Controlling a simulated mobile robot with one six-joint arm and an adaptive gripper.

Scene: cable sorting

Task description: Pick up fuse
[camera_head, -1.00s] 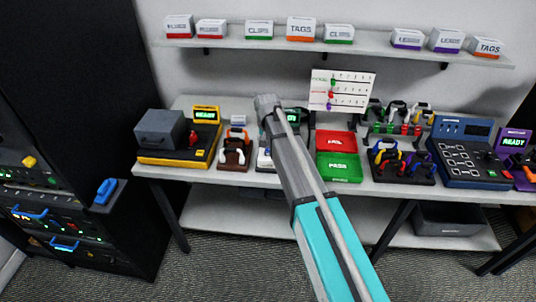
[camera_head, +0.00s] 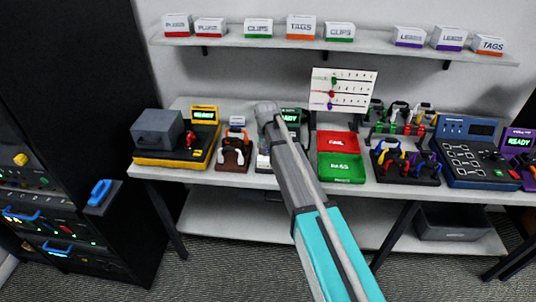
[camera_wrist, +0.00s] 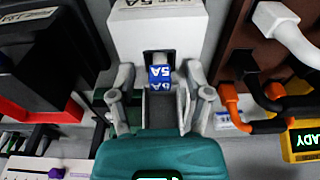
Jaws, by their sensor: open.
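The fuse (camera_wrist: 160,76) shows in the wrist view as a small blue piece marked 5A. It sits in a dark slot at the edge of a white holder (camera_wrist: 158,32) that also has a 5A label. My gripper (camera_wrist: 160,88) is open, with one grey finger on each side of the fuse. I cannot tell whether either finger touches it. In the head view, my arm hides the fuse and most of the gripper, over the table (camera_head: 347,192).
In the wrist view, a brown stand with orange and white cables (camera_wrist: 262,75) is close on the right. A black and red tray (camera_wrist: 45,108) is on the left. In the head view, red and green trays (camera_head: 341,167) stand right of my arm, below a small white board (camera_head: 343,78).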

